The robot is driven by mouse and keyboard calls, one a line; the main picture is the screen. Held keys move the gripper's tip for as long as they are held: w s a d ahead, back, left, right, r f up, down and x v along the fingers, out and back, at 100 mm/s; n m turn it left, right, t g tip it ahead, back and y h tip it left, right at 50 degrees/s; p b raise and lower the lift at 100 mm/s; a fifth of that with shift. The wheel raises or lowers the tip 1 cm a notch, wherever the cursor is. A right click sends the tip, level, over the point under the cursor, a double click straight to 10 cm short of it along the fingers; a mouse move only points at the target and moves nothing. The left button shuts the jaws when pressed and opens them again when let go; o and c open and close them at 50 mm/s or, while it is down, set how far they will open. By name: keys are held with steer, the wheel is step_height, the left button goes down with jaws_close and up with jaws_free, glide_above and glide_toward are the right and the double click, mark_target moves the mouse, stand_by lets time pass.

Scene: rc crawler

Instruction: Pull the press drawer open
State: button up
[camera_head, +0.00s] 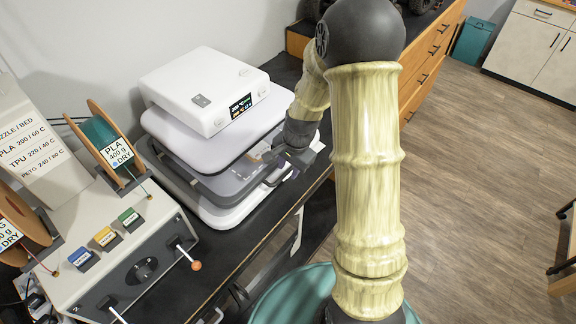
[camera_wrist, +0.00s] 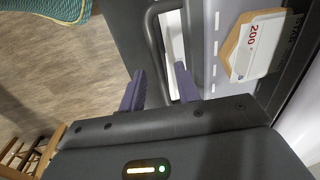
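The press (camera_head: 205,90) is a white layered machine on the dark bench, with a small lit display. Its grey drawer (camera_head: 222,187) is the layer between the white upper plate and white base; how far it is open is hard to tell. A dark bar handle (camera_head: 272,180) stands at the drawer's front right. My gripper (camera_head: 287,160) is at that handle, partly hidden by its own body. In the wrist view, my gripper's two purple fingers (camera_wrist: 159,78) are apart, with the dark handle (camera_wrist: 154,45) running between them. Contact with either finger is unclear.
A control box (camera_head: 110,245) with levers and filament spools stands left of the press. A tan hexagonal piece with a "200" label (camera_wrist: 252,47) lies beside the handle. Open wooden floor (camera_head: 480,170) lies to the right. A wooden drawer cabinet (camera_head: 425,65) stands behind.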

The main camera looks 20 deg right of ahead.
steer(key=shift+a, duration=0.1)
jaws_close()
steer(key=shift+a, duration=0.1)
